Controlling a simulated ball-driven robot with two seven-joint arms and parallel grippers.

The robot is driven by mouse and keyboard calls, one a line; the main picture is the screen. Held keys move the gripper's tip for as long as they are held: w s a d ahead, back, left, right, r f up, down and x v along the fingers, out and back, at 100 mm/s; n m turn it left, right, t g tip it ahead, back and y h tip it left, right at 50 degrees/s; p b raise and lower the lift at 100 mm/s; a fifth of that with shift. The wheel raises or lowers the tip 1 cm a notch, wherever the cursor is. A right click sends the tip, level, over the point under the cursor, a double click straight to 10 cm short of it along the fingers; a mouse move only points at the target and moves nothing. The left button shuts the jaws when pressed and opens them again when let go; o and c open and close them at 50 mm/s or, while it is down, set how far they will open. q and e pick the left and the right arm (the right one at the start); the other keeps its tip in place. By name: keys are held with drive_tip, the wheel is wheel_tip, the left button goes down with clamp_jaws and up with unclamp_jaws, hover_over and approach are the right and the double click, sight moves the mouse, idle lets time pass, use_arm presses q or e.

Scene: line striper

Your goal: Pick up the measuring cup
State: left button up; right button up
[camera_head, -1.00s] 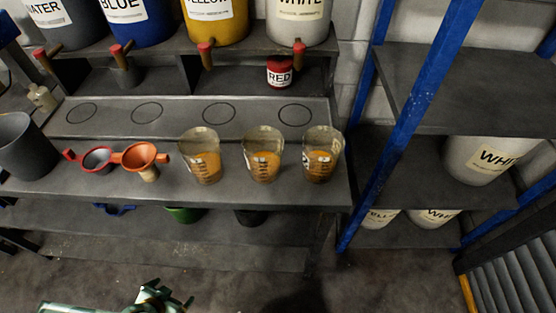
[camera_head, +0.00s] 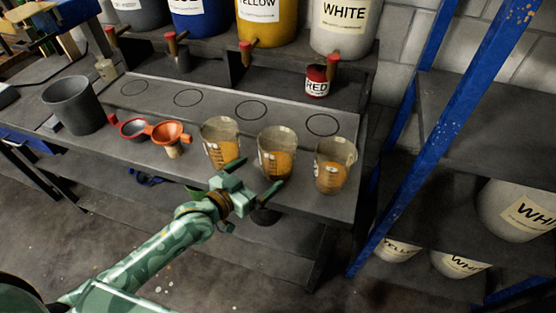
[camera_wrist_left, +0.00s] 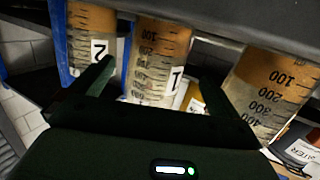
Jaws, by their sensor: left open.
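Three clear measuring cups with orange-brown contents stand in a row on the bench: a left one (camera_head: 220,142), a middle one (camera_head: 277,153) and a right one (camera_head: 334,165). My left gripper (camera_head: 259,176) is open and empty at the bench's front edge, just before the middle cup. In the left wrist view the open fingers (camera_wrist_left: 155,84) point at a cup marked 1 (camera_wrist_left: 160,60), seen in the gap between them. A cup marked 2 (camera_wrist_left: 92,45) is at the left there, and another cup (camera_wrist_left: 268,92) at the right. My right gripper is not in view.
An orange funnel (camera_head: 171,134), a red-rimmed strainer (camera_head: 134,129) and a dark bucket (camera_head: 74,105) stand left of the cups. A red can (camera_head: 316,81) and several labelled drums stand behind. A blue-posted shelf (camera_head: 425,130) is at the right.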

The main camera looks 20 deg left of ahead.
sight(266, 169)
use_arm(q)
drive_tip(key=x, duration=0.3)
drive_tip(key=shift+d, duration=0.15)
drive_tip(key=b+x, duration=0.1)
drive_tip(key=x, duration=0.4)
drive_tip(key=shift+w+f+b, duration=0.1)
drive_tip(key=shift+b, duration=0.3)
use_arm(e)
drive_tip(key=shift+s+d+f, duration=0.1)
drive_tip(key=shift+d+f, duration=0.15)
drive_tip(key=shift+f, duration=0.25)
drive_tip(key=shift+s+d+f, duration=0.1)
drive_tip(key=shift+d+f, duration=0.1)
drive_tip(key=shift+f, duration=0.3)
use_arm(q)
drive_tip(key=c, duration=1.2)
